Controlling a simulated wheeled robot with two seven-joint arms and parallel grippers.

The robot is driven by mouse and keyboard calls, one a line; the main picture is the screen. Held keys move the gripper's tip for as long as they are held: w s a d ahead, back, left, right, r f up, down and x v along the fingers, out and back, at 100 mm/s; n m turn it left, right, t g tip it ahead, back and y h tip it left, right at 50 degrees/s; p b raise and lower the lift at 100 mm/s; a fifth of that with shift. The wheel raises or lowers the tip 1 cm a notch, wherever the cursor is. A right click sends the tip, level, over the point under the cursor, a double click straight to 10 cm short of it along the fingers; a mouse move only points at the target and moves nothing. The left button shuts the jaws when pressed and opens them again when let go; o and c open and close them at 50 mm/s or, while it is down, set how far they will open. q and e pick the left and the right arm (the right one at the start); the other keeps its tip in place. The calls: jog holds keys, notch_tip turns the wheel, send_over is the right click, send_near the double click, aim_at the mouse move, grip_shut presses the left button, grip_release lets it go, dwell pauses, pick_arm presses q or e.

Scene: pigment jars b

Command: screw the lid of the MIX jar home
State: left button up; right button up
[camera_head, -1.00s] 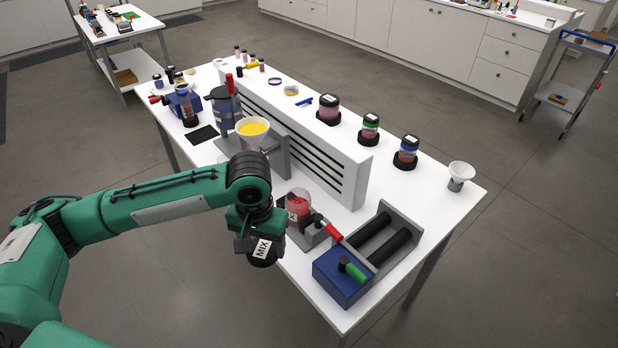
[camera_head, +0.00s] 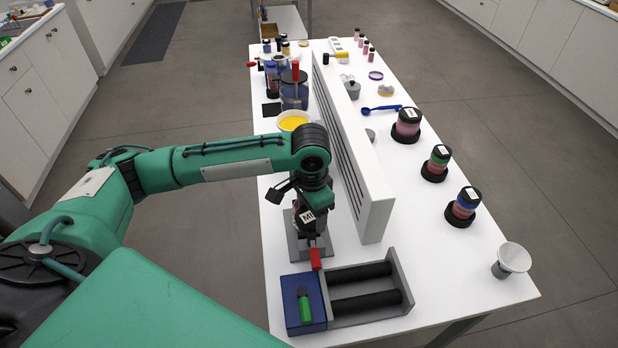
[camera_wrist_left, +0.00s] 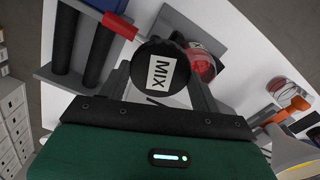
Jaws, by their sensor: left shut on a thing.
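My left gripper (camera_head: 312,203) is shut on a black lid with a white MIX label (camera_head: 308,216). In the left wrist view the round lid (camera_wrist_left: 160,68) sits between the two fingers. A clear jar with red contents (camera_wrist_left: 203,62) shows just beyond the lid in that view, partly covered by it. The jar stands in a grey clamp fixture (camera_head: 300,250) with a red handle (camera_head: 316,259). The lid appears apart from the jar and above the table. My right gripper is not in view.
A white slotted divider (camera_head: 376,205) rises right of the gripper. A funnel with yellow powder (camera_head: 293,121) is behind. Several lidded jars line the right side.

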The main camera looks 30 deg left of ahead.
pick_arm(q)
jog(key=m, duration=0.1)
jog(key=w+m+p, duration=0.1)
jog(key=m, duration=0.1)
jog(key=a+m+p, duration=0.1)
jog(key=shift+w+r+m, duration=0.3)
jog(key=shift+w+r, duration=0.05)
jog(key=shift+r, duration=0.05)
jog(key=shift+w+a+m+p, duration=0.2)
jog(key=shift+w+m+p, duration=0.1)
jog(key=shift+m+p, duration=0.35)
jog(key=w+a+m+p, duration=0.1)
jog(key=m, duration=0.2)
jog(key=w+a+m+p, duration=0.1)
jog(key=m+p, duration=0.1)
jog(key=m, duration=0.2)
jog(key=w+a+m+p, duration=0.1)
jog(key=m, duration=0.2)
jog(key=shift+w+f+p, duration=0.25)
jog(key=shift+f+p, duration=0.1)
jog(key=shift+p, duration=0.05)
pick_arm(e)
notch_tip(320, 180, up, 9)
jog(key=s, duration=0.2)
pick_arm(q)
jog(key=shift+f, duration=0.1)
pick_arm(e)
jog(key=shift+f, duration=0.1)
